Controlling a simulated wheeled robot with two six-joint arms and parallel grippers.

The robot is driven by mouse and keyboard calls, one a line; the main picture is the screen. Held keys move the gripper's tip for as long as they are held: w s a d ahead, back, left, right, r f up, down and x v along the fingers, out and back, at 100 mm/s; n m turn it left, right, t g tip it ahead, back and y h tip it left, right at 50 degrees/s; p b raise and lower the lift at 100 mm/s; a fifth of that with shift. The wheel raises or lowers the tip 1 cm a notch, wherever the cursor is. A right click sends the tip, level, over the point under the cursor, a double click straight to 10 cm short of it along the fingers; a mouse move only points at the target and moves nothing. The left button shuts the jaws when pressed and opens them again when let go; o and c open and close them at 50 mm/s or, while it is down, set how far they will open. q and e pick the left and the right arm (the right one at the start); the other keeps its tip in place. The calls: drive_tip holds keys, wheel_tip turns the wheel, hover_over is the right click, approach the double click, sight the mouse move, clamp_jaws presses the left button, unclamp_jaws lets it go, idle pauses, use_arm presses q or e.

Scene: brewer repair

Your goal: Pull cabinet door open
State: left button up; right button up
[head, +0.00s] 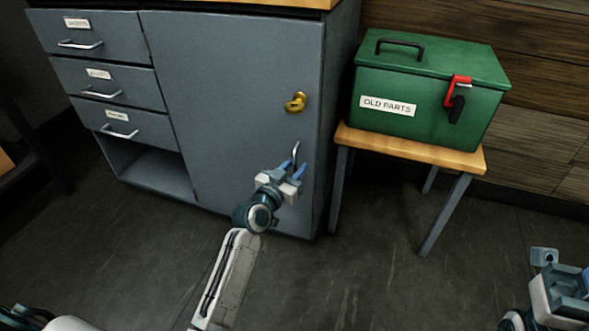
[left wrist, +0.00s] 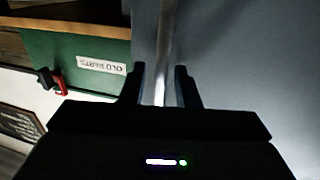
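The grey cabinet door (head: 235,90) is shut, flush with the cabinet front. A brass lock with a key (head: 296,102) is on its right side. Below it is a vertical metal handle (head: 295,150), which also shows in the left wrist view (left wrist: 165,45). My left gripper (head: 292,170) is at the handle's lower part. In the left wrist view its two fingers (left wrist: 162,88) stand apart, one on each side of the bar, with a gap visible on the left. My right gripper (head: 558,275) is at the lower right, away from the cabinet; its fingers are unclear.
Several drawers with handles (head: 108,92) and an open cubby (head: 150,172) are left of the door. A green "OLD PARTS" box (head: 435,85) stands on a small wooden table (head: 405,147) right of the cabinet. The floor (head: 340,285) before the door is clear except for my arm.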

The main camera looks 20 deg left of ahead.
use_arm(q)
clamp_jaws()
drive_tip(key=shift+s, duration=0.1)
